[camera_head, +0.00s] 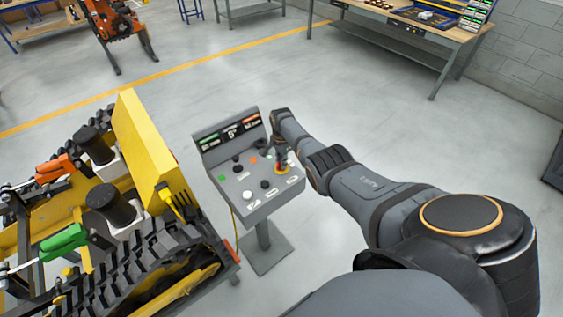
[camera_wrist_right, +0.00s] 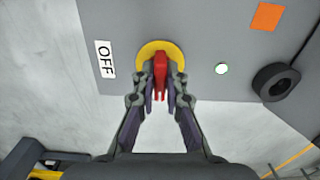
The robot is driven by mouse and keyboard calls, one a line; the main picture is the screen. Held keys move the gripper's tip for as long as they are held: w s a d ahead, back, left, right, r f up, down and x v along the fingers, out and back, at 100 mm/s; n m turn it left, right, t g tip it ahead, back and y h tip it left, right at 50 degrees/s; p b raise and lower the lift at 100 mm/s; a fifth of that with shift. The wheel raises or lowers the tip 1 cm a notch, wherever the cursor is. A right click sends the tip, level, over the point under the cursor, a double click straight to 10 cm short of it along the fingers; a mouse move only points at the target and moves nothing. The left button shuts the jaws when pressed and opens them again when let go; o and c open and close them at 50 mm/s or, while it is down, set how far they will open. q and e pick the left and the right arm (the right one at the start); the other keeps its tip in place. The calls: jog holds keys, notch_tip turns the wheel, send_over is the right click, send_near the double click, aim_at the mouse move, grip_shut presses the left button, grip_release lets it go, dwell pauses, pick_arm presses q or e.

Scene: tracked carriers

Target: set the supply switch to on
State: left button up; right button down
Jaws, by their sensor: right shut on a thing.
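The supply switch is a red handle (camera_wrist_right: 160,68) on a yellow round plate (camera_wrist_right: 148,48), set in the grey top of the control console (camera_head: 262,196). In the wrist view an "OFF" label (camera_wrist_right: 106,60) lies left of the plate; no "ON" label shows there. My right gripper (camera_wrist_right: 160,84) is shut on the red handle, one finger on each side. In the head view the right gripper (camera_head: 281,156) is over the console's right side and partly hides the switch, where a yellow rim (camera_head: 282,170) shows. My left gripper is not in view.
The console has several knobs, a green button (camera_head: 222,178), an orange square (camera_wrist_right: 267,16), a small white lamp (camera_wrist_right: 222,69) and a black ring-shaped knob (camera_wrist_right: 275,82). A yellow tracked carrier (camera_head: 150,150) stands close on the left.

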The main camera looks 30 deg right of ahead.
jog(key=shift+r+m, duration=0.1)
jog(key=shift+m, duration=0.2)
jog(key=c, duration=1.4)
grip_release()
notch_tip(320, 180, up, 12)
